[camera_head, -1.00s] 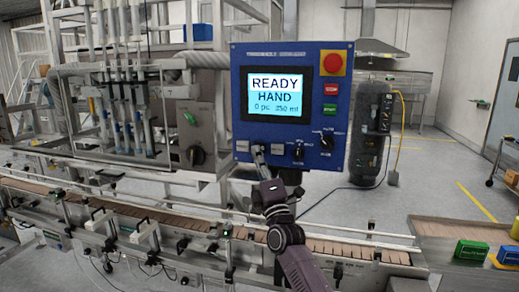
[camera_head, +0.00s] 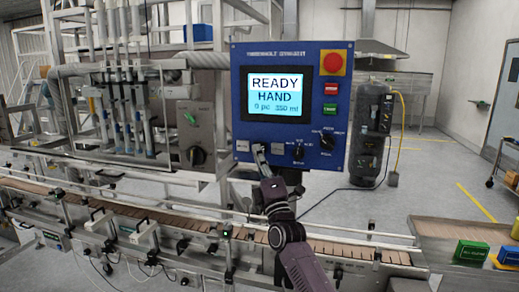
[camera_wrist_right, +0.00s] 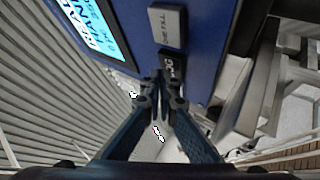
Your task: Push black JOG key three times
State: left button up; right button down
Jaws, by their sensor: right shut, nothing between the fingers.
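In the right wrist view the black JOG key (camera_wrist_right: 172,64) sits beside the grey ONE FILL key (camera_wrist_right: 167,25). My right gripper (camera_head: 259,151) is shut and empty, with its fingertips at the lower key row. In the right wrist view the gripper tips (camera_wrist_right: 161,78) are right at the JOG key and cover part of it. I cannot tell whether they touch it. The JOG key is largely hidden in the head view. My left gripper is out of view.
A red emergency stop (camera_head: 334,64), red and green buttons and rotary knobs (camera_head: 327,140) are on the same panel. A conveyor (camera_head: 190,222) runs below. A green box (camera_head: 471,252) lies at the right. Open floor (camera_head: 425,190) shows behind.

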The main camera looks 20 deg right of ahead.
jog(key=shift+w+d+b, duration=0.25)
jog(key=shift+w+b, duration=0.05)
dwell(0.4)
dwell(0.3)
jog(key=shift+s+a+r+p, duration=0.1)
jog(key=shift+s+a+p, duration=0.1)
jog(key=shift+p, duration=0.25)
jog(key=shift+s+a+p, duration=0.2)
jog(key=shift+s+p, duration=0.1)
jog(key=shift+p, duration=0.2)
jog(key=shift+s+a, duration=0.1)
jog(key=shift+s, duration=0.1)
